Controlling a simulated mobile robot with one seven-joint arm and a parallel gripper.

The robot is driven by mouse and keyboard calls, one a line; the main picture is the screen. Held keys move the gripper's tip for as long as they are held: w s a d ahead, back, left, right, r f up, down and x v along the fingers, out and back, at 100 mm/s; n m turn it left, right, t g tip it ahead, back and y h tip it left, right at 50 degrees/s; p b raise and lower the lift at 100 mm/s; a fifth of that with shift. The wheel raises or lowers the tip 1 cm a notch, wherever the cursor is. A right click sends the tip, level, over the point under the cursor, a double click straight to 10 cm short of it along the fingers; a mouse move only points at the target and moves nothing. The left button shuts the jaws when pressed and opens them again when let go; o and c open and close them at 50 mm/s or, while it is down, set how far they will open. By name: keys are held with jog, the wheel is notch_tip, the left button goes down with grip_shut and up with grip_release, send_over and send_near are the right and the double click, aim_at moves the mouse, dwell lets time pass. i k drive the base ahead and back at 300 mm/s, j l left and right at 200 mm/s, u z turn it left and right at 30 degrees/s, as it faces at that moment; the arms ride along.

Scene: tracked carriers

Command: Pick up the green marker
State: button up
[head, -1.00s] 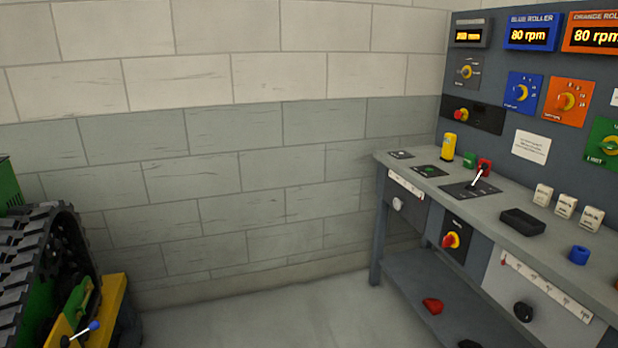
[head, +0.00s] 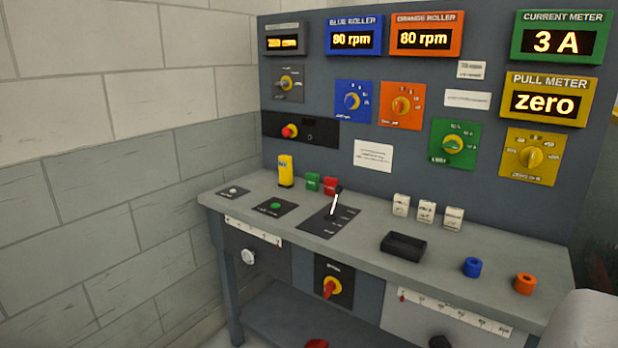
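A small green block (head: 313,181), which may be the green marker, stands upright at the back of the grey bench (head: 385,280) in the head view. It sits just left of a similar red block (head: 331,185) and right of a taller yellow piece (head: 286,171). No label on the green block can be read. My gripper is not in view; a pale rounded shape at the lower right corner may be part of my arm.
A lever (head: 335,203) rises from a dark plate in front of the red block. A black tray (head: 403,246), several white labelled blocks, a blue ring (head: 472,267) and an orange ring (head: 525,284) stand to the right. A panel of dials and displays (head: 420,110) rises behind.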

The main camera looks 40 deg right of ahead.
aim_at(312, 179)
jog(key=i+j+z, duration=0.15)
jog(key=i+z, duration=0.25)
jog(key=i+j+z, duration=0.3)
jog(key=i+z, duration=0.15)
jog(key=i+j+z, duration=0.45)
jog(key=z, duration=0.2)
jog(key=i+j+z, duration=0.15)
jog(key=j+z, duration=0.15)
jog(key=i+j+z, duration=0.1)
jog(key=j+z, duration=0.5)
jog(key=j, duration=0.2)
jog(key=i, duration=0.05)
